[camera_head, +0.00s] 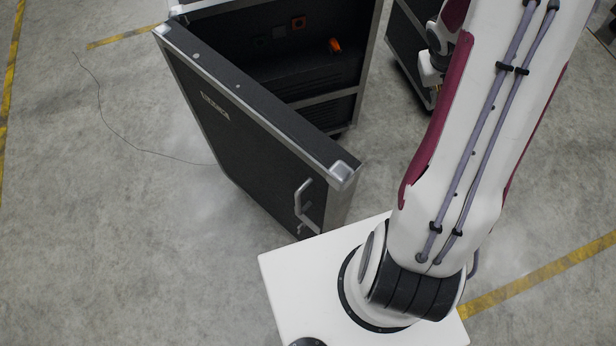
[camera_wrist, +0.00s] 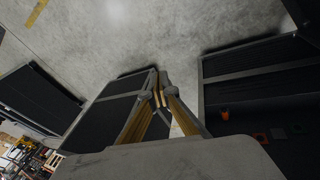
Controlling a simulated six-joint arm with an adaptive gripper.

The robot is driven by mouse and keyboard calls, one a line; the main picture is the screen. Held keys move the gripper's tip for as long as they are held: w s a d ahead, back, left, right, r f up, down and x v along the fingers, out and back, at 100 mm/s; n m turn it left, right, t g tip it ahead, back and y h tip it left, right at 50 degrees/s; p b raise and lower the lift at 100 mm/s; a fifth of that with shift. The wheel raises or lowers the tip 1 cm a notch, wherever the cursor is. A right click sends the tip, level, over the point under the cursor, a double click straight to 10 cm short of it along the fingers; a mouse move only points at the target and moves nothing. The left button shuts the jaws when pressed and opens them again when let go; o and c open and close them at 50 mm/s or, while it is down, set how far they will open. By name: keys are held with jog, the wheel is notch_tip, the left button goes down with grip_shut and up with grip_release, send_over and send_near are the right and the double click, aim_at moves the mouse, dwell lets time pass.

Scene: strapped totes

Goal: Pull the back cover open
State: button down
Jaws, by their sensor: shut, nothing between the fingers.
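The back cover (camera_head: 255,135) is a black panel with silver edges and a silver handle (camera_head: 304,200). In the head view it stands swung out at an angle from the dark case (camera_head: 365,70), with a wide gap between its free end and the case. An orange part (camera_head: 335,45) shows inside the case; an orange part also shows in the wrist view (camera_wrist: 225,115). My gripper (camera_wrist: 160,95) is shut and empty. In the head view my arm largely hides it, to the right of the case. It appears apart from the cover and its handle.
Another dark case (camera_head: 405,50) stands right of the open one, partly behind my arm. A thin dark cable (camera_head: 120,135) lies on the floor at the left. Yellow floor lines (camera_head: 540,275) cross the grey concrete. The floor left of the cover is mostly clear.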

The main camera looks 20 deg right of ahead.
jog(key=w+f+n+t+y, duration=0.1)
jog(key=w+f+t+y, duration=0.25)
jog(key=f, duration=1.55)
jog(key=s+a+f+t+y, duration=0.1)
jog(key=s+a+f+y, duration=0.1)
jog(key=a+y, duration=0.45)
jog(key=s+a+f+t+y, duration=0.1)
jog(key=s+a+f+y, duration=0.2)
jog(key=a, duration=0.7)
jog(key=s+a+r+m+g+y, duration=0.1)
jog(key=s+a+r+g+y, duration=0.1)
jog(key=s+a+r+y, duration=0.3)
notch_tip(320, 180, up, 4)
jog(key=y, duration=0.2)
jog(key=shift+a+r+m+y, duration=0.15)
jog(key=shift+a+m+y, duration=0.15)
jog(key=shift+m+y, duration=0.1)
jog(key=shift+a, duration=0.15)
